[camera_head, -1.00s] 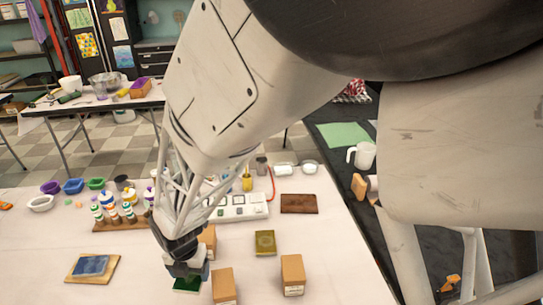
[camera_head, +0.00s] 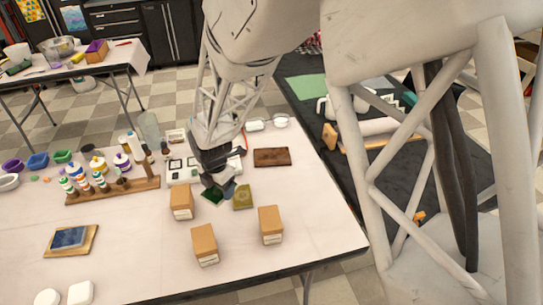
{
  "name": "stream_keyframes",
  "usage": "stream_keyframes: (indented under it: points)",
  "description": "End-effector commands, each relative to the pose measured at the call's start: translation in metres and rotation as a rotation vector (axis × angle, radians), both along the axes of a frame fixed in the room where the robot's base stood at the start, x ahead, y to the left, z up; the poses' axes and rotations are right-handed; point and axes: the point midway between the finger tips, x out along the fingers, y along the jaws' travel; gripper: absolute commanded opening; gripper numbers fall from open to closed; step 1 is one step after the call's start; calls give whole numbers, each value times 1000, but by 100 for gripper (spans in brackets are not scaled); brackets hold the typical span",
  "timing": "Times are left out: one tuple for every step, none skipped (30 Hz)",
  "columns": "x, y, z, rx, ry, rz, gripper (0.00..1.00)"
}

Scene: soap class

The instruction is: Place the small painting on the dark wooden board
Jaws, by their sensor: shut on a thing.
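My gripper (camera_head: 218,188) points down and is shut on a small dark green painting (camera_head: 211,197), held flat just under the fingers. Its upper part is hidden by the gripper, and I cannot tell how high it is above the table. The dark wooden board (camera_head: 272,157) lies flat and bare, behind and to the right of my gripper. An olive-gold square picture (camera_head: 243,198) lies just right of the green one. At the left, a blue picture (camera_head: 68,238) lies on a light wooden board (camera_head: 88,243).
Three cardboard boxes (camera_head: 182,203), (camera_head: 205,245), (camera_head: 270,226) stand around the front of my gripper. A paint-bottle rack (camera_head: 110,192) is to the left, with a white palette tray (camera_head: 183,172) behind. The right of the white table (camera_head: 325,215) is clear.

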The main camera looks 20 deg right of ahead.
Motion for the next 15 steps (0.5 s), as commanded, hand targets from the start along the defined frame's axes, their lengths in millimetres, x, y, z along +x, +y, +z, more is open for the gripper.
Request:
stream_keyframes:
  points:
    - [5, -10, 0, 0, 0, -33, 51]
    - [8, -16, 0, 0, 0, -52, 51]
    - [12, -22, 0, 0, 0, -76, 51]
    - [15, -28, 0, 0, 0, -96, 51]
    - [17, -33, 0, 0, 0, -115, 51]
    - [21, -40, 0, 0, 0, -140, 51]
    - [23, -46, 0, 0, 0, -160, 51]
    - [26, -52, 0, 0, 0, -179, 51]
    - [29, -59, 0, 0, 0, -203, 51]
    - [31, -65, 0, 0, 1, -223, 51]
    - [33, -71, 0, 0, 1, -242, 51]
    - [36, -78, -1, 0, 1, -266, 51]
    - [38, -84, -1, 0, 1, -286, 51]
    - [40, -90, -1, 0, 1, -305, 51]
    - [43, -97, -1, 0, 1, -330, 51]
